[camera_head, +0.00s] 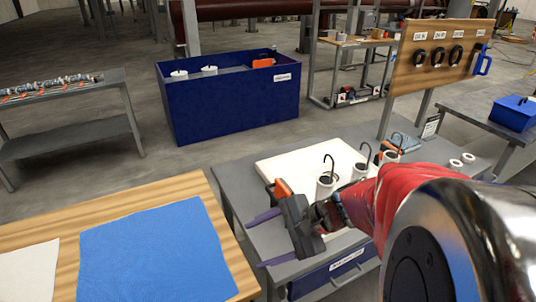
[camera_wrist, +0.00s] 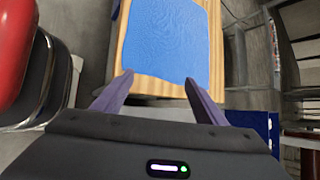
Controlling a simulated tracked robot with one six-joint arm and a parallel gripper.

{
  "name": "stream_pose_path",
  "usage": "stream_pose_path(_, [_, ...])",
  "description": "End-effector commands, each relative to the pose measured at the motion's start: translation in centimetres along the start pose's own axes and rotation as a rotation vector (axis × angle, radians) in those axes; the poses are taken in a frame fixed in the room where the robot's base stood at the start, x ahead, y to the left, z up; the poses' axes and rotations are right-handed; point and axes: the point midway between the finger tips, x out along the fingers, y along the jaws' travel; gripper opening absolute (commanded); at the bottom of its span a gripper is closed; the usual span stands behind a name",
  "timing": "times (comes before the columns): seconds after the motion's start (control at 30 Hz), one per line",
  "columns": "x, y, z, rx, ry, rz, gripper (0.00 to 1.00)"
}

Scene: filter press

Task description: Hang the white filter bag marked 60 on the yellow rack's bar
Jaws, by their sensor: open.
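No bag with a readable 60 and no yellow rack or bar can be made out in either view. White cylinders with dark hooks stand at the white tray (camera_head: 275,165) on the grey workbench; one white cylinder (camera_head: 325,186) is just behind my gripper, its marking too small to read. My gripper (camera_head: 262,240) is open and empty, its purple fingers pointing left past the bench's left edge. In the wrist view my gripper (camera_wrist: 158,80) has its fingers spread, with the blue sheet (camera_wrist: 165,40) beyond them.
A wooden table at front left bears the blue sheet (camera_head: 155,255) and a white sheet (camera_head: 28,270), cut off by the frame. A dark blue bin (camera_head: 230,108) stands behind on the floor. A pegboard (camera_head: 440,55) with black rings rises at right. Bare floor separates the bin and tables.

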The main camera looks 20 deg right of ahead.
Motion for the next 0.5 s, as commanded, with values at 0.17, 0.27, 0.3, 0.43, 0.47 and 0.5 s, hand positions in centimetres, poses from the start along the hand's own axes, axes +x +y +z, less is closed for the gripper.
stream_pose_path(0.17, [-1.1,-1.9,-5.0,0.311,-0.046,-0.191,0.66])
stream_pose_path(0.27, [-2.2,-2.7,-8.2,0.476,-0.067,-0.31,0.66])
stream_pose_path(0.3, [-2.8,-2.9,-9.6,0.54,-0.075,-0.36,0.66])
stream_pose_path(0.43, [-4.9,-3.1,-14.5,0.746,-0.098,-0.528,0.66])
stream_pose_path(0.47, [-5.5,-3.0,-15.7,0.791,-0.102,-0.57,0.66])
stream_pose_path(0.5, [-6.4,-2.8,-17.3,0.851,-0.108,-0.625,0.66])
